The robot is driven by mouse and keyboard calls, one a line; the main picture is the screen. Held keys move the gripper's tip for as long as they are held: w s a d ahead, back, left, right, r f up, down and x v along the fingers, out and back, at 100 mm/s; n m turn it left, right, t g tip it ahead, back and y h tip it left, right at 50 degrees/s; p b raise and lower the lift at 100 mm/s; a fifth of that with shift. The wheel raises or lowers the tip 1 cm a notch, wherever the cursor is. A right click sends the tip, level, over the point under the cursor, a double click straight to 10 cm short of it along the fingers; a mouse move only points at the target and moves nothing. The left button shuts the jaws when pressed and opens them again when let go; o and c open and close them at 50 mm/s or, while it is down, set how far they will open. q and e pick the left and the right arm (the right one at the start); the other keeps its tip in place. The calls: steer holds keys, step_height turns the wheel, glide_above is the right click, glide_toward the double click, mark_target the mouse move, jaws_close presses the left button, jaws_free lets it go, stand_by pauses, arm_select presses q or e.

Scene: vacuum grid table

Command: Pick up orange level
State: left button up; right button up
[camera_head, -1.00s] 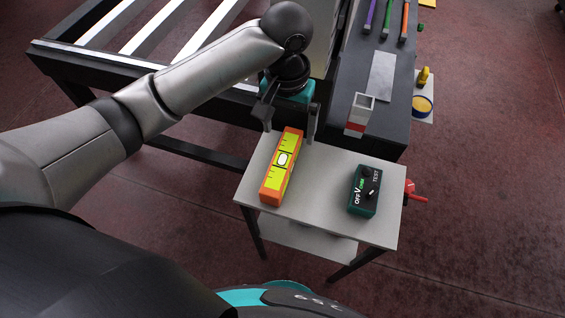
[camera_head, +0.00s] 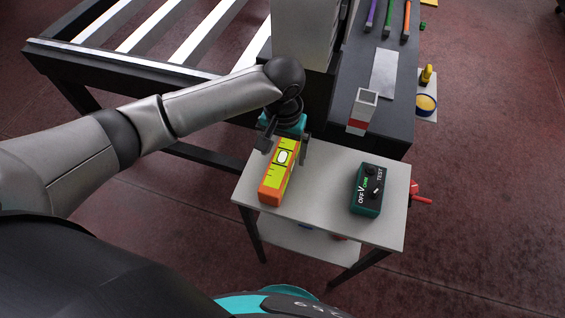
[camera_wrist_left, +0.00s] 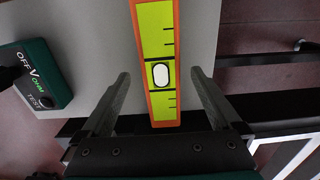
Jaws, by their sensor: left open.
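The orange level (camera_head: 275,178) lies on the left part of a small light grey table (camera_head: 325,210) in the head view. It has a yellow-green face with a white oval window. My left gripper (camera_head: 284,150) is open over the level's far end, one finger on each side. In the left wrist view the level (camera_wrist_left: 157,50) runs between the two spread fingers of my left gripper (camera_wrist_left: 158,88), with a gap on both sides. I cannot tell how far the fingertips reach down beside it. My right gripper is not in view.
A green meter (camera_head: 367,190) sits on the same table to the right; it also shows in the left wrist view (camera_wrist_left: 45,75). A dark workbench (camera_head: 385,110) with a red and white block (camera_head: 361,112) stands behind. A slatted frame (camera_head: 110,62) is at the left back.

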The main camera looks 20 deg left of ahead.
mark_target(282, 157)
arm_select(q)
steer(key=shift+f+b, duration=0.3)
steer(key=shift+f, duration=1.25)
steer(key=shift+a, duration=0.1)
steer(key=shift+c, duration=0.3)
jaws_close()
steer(key=shift+r, duration=0.1)
